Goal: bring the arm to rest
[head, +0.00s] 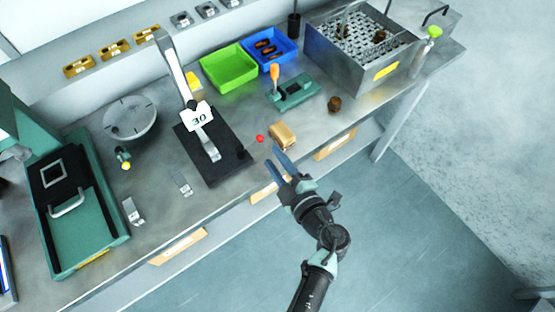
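My gripper (272,163) is in the head view, over the front edge of the workbench (325,120). Its two blue fingers are spread apart with nothing visible between them. My arm comes up from the bottom of the picture, over the floor in front of the bench. A small tan block (283,136) lies on the bench just beyond the fingertips. It appears apart from them, though the exact gap is hard to judge.
A black-based stand with a "30" tag (198,118) and a red-knobbed lever (260,139) stand left of the gripper. Behind are a green tray (230,68), a blue tray (272,50) and a metal basin (350,65). Open floor (440,215) lies at right.

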